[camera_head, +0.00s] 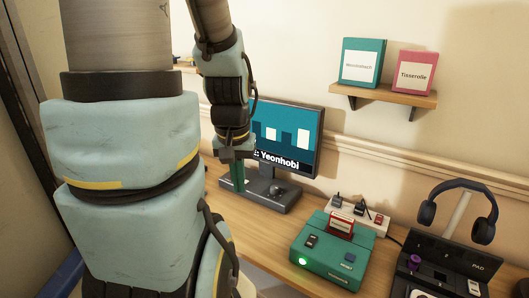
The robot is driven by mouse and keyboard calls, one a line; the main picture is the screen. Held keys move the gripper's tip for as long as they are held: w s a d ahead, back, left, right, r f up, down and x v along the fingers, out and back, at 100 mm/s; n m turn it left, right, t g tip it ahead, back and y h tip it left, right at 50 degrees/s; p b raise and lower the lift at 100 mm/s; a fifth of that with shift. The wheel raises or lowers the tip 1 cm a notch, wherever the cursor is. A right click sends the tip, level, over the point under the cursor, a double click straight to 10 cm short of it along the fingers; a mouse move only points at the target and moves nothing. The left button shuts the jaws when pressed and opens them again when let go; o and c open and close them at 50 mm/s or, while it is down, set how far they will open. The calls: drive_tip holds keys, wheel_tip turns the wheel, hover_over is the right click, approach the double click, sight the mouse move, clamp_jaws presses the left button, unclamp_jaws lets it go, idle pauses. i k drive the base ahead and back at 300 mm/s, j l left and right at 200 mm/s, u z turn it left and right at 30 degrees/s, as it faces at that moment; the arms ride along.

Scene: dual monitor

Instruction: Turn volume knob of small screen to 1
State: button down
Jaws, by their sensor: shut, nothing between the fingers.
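One screen (300,133) is in view, showing a blue picture and the word "Yeonhobi". My arm hides its left part. I cannot tell whether it is the small screen. A round grey knob (275,190) sits on its dark base (285,203). I cannot read any number or setting at the knob. My gripper (238,187) is shut and empty, pointing down over the left part of the base. It is to the left of the knob and looks apart from it.
A teal box (330,262) with a green light and a red cartridge (341,224) stands to the right. Behind it is a power strip (362,212). A headphone stand (457,214) and a dark device (445,262) are at far right. A shelf (385,93) holds two boxes.

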sight(273, 190)
drive_tip(key=k+u, duration=0.2)
drive_tip(key=u, duration=0.3)
drive_tip(key=k+u, duration=0.25)
drive_tip(key=u, duration=0.2)
